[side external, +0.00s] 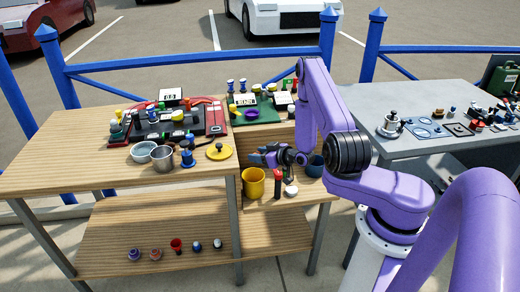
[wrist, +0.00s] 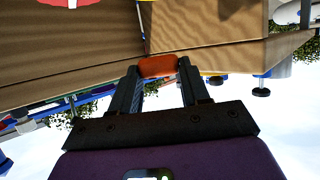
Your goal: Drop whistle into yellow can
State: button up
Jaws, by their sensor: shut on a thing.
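My gripper (side external: 258,157) is at the lower wooden shelf step, its fingers pointing left, just above the yellow can (side external: 254,184). In the wrist view my gripper (wrist: 158,68) is shut on a small rounded orange-red thing, which I take to be the whistle (wrist: 158,66). The whistle is between the fingertips and is too small to make out in the side view. The yellow can stands upright with its open top facing up. I cannot tell from these views whether the whistle is exactly over its opening.
A red-topped item (side external: 277,180), a white round item (side external: 291,191) and a dark blue cup (side external: 316,166) stand to the right of the can. A metal cup (side external: 162,158) and a yellow disc (side external: 219,152) are on the higher table to the left.

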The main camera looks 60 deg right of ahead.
jog(key=shift+f, duration=0.9)
jog(key=o, duration=1.1)
jog(key=shift+s, duration=0.15)
jog(key=shift+v, duration=8.55)
